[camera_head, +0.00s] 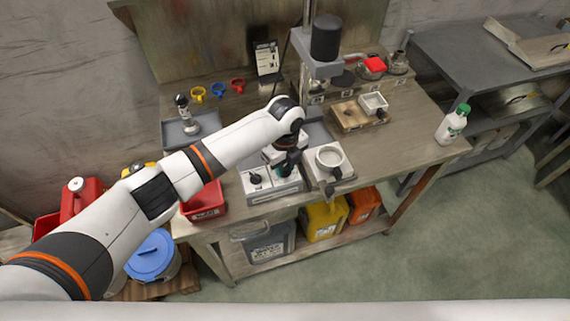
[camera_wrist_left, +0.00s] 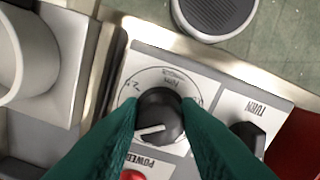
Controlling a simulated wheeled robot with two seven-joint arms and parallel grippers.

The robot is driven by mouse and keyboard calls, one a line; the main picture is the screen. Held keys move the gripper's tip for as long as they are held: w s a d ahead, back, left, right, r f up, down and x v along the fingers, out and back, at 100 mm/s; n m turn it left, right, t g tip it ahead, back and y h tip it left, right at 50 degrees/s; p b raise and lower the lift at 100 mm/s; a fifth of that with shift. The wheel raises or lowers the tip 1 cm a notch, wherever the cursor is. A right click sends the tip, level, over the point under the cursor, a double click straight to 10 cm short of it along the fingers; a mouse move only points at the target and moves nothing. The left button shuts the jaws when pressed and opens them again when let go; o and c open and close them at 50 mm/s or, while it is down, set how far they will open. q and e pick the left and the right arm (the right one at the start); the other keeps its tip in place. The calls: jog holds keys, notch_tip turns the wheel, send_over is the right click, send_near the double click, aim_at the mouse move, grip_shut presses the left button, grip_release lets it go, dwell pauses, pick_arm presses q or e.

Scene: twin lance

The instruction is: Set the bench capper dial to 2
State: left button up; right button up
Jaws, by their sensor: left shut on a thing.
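The capper's control box (camera_head: 275,186) is a light panel on the bench, below my left gripper (camera_head: 285,165). In the left wrist view, the green fingers of my left gripper (camera_wrist_left: 163,125) are shut on the sides of a round black dial (camera_wrist_left: 160,104). A white pointer line on the dial points left and slightly down in that view. A printed scale arcs around the dial's far side; small marks at its upper left look like digits but are hard to read. In the head view the arm and gripper mostly hide the dial. My right gripper is not in view.
A second black knob (camera_wrist_left: 245,137) marked TURN sits beside the dial, and a red button (camera_wrist_left: 132,174) by the POWER label. A pale round cup (camera_head: 329,157) stands right of the box. A red bin (camera_head: 204,203) is at its left.

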aim_at(285, 167)
pick_arm(q)
jog(key=o, duration=1)
notch_tip(285, 167, up, 12)
jog(key=b, duration=0.3)
